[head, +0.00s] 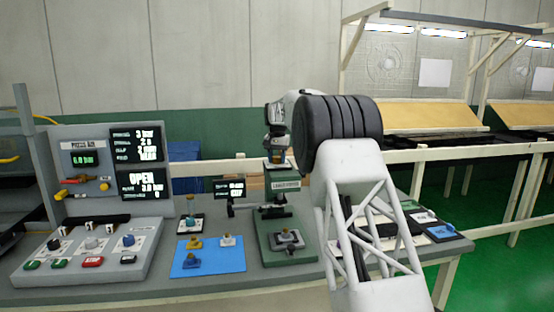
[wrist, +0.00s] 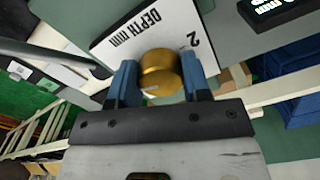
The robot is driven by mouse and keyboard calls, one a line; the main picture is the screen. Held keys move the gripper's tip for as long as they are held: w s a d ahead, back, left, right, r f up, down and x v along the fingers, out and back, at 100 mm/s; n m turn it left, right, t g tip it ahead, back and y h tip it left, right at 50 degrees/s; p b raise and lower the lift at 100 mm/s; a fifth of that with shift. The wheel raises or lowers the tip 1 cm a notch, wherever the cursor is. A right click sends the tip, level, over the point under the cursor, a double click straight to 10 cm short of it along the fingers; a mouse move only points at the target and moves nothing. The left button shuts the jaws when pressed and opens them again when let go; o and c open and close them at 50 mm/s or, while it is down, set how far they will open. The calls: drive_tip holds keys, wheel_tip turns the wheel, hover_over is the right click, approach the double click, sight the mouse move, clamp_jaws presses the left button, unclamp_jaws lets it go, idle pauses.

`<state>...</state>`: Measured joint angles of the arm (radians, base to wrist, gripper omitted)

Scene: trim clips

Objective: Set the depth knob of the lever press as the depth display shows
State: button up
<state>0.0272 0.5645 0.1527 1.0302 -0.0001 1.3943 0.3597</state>
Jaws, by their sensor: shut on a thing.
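The depth knob (wrist: 160,72) is a round brass-coloured knob in front of a white plate (wrist: 128,42) lettered "DEPTH mm", with a "2" on it. My gripper (wrist: 160,76) is shut on the knob, one blue finger on each side. In the head view my gripper (head: 278,145) is at the top of the green lever press (head: 268,235), with the knob mostly hidden there. A small dark display (head: 229,188) stands left of the press; its text is too small to read surely. The knob's pointer and most of its scale are hidden.
A grey control console (head: 90,255) with buttons and two dark screens (head: 137,145) stands at the left. A blue mat (head: 210,262) with several small parts lies left of the press. My arm covers much of the bench's right side.

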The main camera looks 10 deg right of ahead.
sight(277, 157)
drive_tip(key=shift+r, duration=0.1)
drive_tip(key=o, duration=0.9)
drive_tip(key=shift+r, duration=3.9)
drive_tip(key=shift+s, duration=0.1)
